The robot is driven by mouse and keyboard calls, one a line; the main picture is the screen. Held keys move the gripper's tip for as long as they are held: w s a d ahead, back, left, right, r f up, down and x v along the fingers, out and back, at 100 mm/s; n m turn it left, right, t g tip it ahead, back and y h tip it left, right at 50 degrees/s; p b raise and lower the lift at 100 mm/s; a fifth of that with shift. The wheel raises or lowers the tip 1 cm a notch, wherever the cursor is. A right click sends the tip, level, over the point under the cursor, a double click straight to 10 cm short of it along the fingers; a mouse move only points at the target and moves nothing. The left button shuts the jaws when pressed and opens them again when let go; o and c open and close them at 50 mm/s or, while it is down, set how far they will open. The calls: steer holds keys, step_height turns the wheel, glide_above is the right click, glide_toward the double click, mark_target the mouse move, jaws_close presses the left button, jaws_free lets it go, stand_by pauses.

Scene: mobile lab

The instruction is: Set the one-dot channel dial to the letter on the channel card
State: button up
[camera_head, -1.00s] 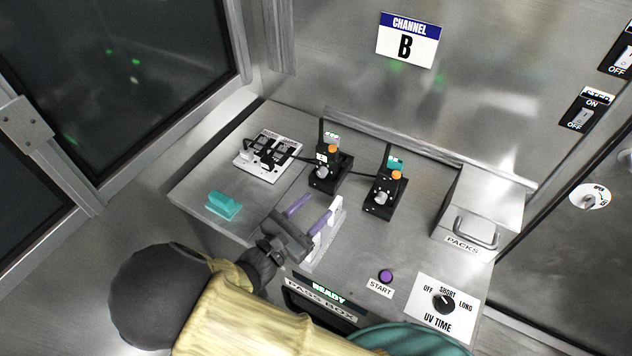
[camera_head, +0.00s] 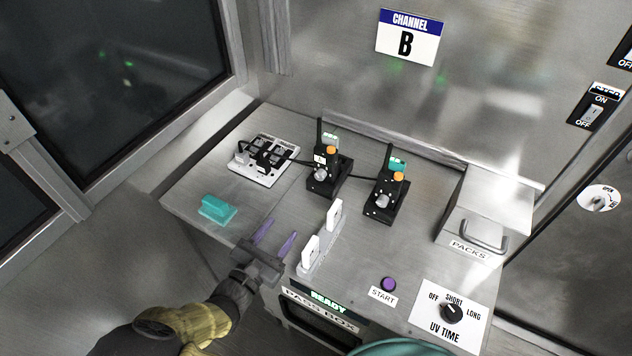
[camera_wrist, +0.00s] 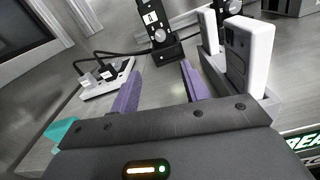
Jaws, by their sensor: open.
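The channel card (camera_head: 407,37) on the back wall reads B. Two black radio-like units with silver dials stand on the counter: the left unit (camera_head: 326,176) and the right unit (camera_head: 386,200). The dot marks and dial settings are too small to tell apart. My gripper (camera_head: 277,236) is open and empty over the counter's front edge, in front of both units and left of a white holder. In the wrist view, the purple fingers of my gripper (camera_wrist: 160,80) are apart, with one unit (camera_wrist: 157,32) beyond them.
A white holder with two upright pieces (camera_head: 310,262) stands just right of my gripper. A teal block (camera_head: 217,209) lies to its left. A power strip (camera_head: 263,160) with cables sits behind. The PACKS box (camera_head: 486,212), START button (camera_head: 388,284) and UV TIME dial (camera_head: 451,313) are at the right.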

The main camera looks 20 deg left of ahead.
mark_target(318, 177)
steer(key=w, duration=0.5)
steer(key=w+d+p, duration=0.1)
steer(key=w, duration=1.1)
steer(key=shift+w+d+p, duration=0.2)
steer(key=shift+p, duration=0.1)
steer(key=c, duration=1)
